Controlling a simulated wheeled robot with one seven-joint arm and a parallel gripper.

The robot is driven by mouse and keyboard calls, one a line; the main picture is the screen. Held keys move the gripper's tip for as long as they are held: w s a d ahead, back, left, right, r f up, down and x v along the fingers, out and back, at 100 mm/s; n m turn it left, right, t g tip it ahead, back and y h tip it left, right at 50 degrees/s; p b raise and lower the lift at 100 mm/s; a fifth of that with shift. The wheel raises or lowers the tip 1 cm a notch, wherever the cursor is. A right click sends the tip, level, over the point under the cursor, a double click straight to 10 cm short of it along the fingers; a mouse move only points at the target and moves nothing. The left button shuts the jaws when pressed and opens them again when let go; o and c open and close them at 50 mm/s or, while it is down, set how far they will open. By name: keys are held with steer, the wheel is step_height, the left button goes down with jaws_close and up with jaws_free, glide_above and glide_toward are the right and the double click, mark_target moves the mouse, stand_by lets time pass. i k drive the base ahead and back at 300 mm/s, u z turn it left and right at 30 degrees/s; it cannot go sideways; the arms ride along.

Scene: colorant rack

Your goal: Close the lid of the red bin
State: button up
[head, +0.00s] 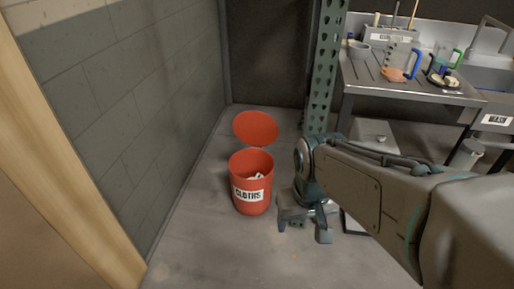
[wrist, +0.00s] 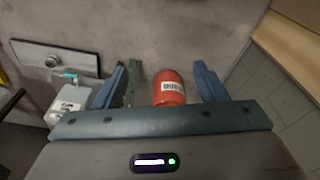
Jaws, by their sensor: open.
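The red bin (head: 251,205) stands on the floor near the block wall, with a white label reading "CLOTHS". Its round red lid (head: 256,128) is raised open behind the bin's mouth. Some pale material shows inside the bin. My gripper (head: 305,233) is to the right of the bin, low and pointing down, apart from it in the head view. In the wrist view the bin (wrist: 169,90) appears between the two open fingers of my gripper (wrist: 165,82), beyond their tips. The lid cannot be made out in the wrist view.
A green perforated rack post (head: 325,70) rises behind and right of the bin. A metal table (head: 405,85) with jugs and tools stands at the back right. The block wall (head: 115,110) is close on the left. Floor in front of the bin (head: 215,260) is clear.

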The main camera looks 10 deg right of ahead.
mark_target(256, 128)
steer(key=u, duration=0.1)
steer(key=i, duration=1.8)
steer(key=z, duration=0.35)
